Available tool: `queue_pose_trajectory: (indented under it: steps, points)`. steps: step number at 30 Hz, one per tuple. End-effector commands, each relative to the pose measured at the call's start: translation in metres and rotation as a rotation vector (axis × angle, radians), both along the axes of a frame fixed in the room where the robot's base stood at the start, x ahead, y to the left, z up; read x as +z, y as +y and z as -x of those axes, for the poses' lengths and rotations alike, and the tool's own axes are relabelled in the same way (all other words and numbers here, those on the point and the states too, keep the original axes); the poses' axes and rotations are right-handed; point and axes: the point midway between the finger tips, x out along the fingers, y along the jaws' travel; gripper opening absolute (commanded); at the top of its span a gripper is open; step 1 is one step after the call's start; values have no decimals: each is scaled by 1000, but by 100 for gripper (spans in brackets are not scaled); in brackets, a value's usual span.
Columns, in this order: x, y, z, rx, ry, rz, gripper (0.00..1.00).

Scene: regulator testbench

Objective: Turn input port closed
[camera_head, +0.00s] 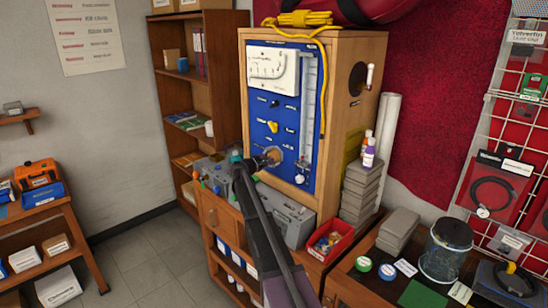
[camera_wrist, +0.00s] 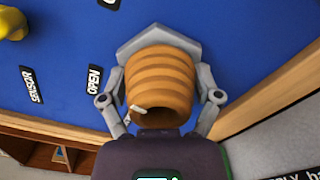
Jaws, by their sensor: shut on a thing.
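The input port looks like a ribbed orange-brown knob (camera_wrist: 165,70) on a grey hexagonal base, set in the blue panel (camera_head: 255,105). In the head view the knob (camera_head: 273,154) is low on the panel, partly behind my gripper (camera_head: 262,160). In the wrist view my gripper (camera_wrist: 162,88) has one finger on each side of the knob and is shut on it. A small pale mark (camera_wrist: 138,109) shows on the knob's near rim. A label reading OPEN (camera_wrist: 94,79) is on the panel to the left of the knob.
A yellow knob (camera_head: 272,127) sits above the port, and a SENSOR label (camera_wrist: 31,85) is left of OPEN. A clear vertical tube (camera_head: 306,110) runs along the panel's right side. Grey cases (camera_head: 362,185) and a red bin (camera_head: 330,241) stand on the bench to the right.

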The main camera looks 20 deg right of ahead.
Motion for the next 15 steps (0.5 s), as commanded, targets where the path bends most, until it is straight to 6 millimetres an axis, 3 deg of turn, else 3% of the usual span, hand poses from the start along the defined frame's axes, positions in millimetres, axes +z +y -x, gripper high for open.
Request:
queue_pose_trajectory:
  steps: [15]
  points:
    - [1,-1,-2,3,-394,-140,34]
